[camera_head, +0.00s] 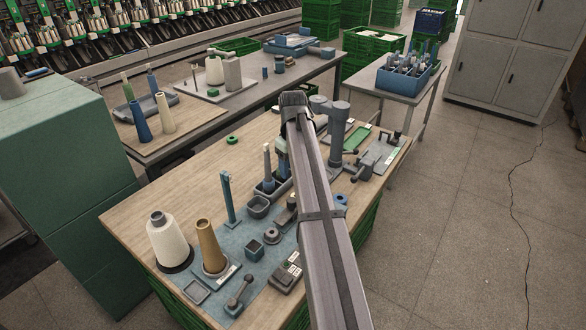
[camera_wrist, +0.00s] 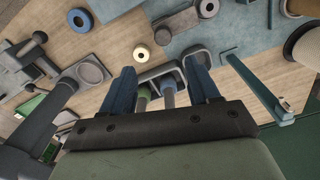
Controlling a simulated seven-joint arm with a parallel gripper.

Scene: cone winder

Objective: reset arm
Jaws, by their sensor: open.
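My gripper (camera_wrist: 161,85) shows in the wrist view with its two blue fingers apart and nothing seen held between them. Beyond the fingers lies a grey tray (camera_wrist: 176,69) with a green-ended tube (camera_wrist: 142,92) and a blue-ended tube (camera_wrist: 168,88); whether the fingers touch anything is unclear. In the head view my gripper is hidden behind my arm, which reaches over the wooden worktable (camera_head: 180,185). The tray (camera_head: 264,193) shows left of my arm, with an upright pale tube.
A white yarn cone (camera_head: 166,242), a brown cone (camera_head: 210,246) and a tall teal post (camera_head: 227,196) stand at the worktable's left. A grey column fixture (camera_head: 339,135) stands just right of my arm. A green ring (camera_head: 232,140) lies near the back edge, with bare wood around it.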

